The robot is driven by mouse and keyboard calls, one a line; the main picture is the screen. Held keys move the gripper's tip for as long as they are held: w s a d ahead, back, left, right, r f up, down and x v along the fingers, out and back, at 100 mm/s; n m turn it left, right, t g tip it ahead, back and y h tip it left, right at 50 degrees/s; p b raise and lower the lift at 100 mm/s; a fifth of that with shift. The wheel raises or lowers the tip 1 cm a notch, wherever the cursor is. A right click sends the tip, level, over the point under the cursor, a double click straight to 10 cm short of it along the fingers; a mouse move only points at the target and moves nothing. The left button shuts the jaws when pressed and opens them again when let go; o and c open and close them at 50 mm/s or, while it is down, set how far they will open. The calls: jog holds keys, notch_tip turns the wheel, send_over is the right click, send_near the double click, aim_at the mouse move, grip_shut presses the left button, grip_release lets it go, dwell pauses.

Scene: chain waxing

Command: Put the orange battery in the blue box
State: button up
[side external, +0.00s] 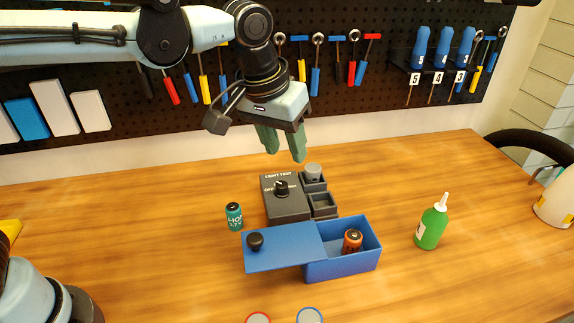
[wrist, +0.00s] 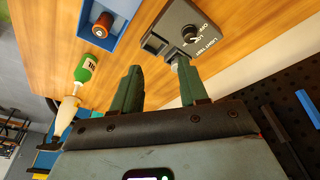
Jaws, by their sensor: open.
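The blue box (side external: 345,267) stands on the table, its right part open. Its blue lid (side external: 290,246), with a black knob (side external: 255,241), is slid out to the left. The orange battery (side external: 352,240) stands upright inside the open part of the box. The wrist view also shows the battery (wrist: 102,25) inside the box (wrist: 120,9). My gripper (side external: 284,153) is open and empty, well above the table and behind the box. Its two green fingers point down, apart from everything. In the wrist view, the gripper (wrist: 158,68) has nothing between its fingers.
A dark light-test unit (side external: 285,205) with a knob and side compartments stands behind the box. A teal battery (side external: 234,217) stands left of it. A green bottle (side external: 432,226) stands right of the box. A tool pegboard (side external: 340,105) is behind. The table's right side is mostly free.

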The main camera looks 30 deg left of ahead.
jog(key=s+a+f+t, duration=0.2)
jog(key=s+a, duration=0.3)
jog(key=a, duration=0.4)
jog(key=s+a+f+t, duration=0.2)
jog(key=s+a, duration=0.3)
jog(key=a, duration=0.3)
jog(key=shift+s+a+f+y, duration=0.3)
jog(key=shift+a+f+y, duration=0.1)
jog(key=shift+f, duration=0.3)
jog(key=shift+o, duration=0.2)
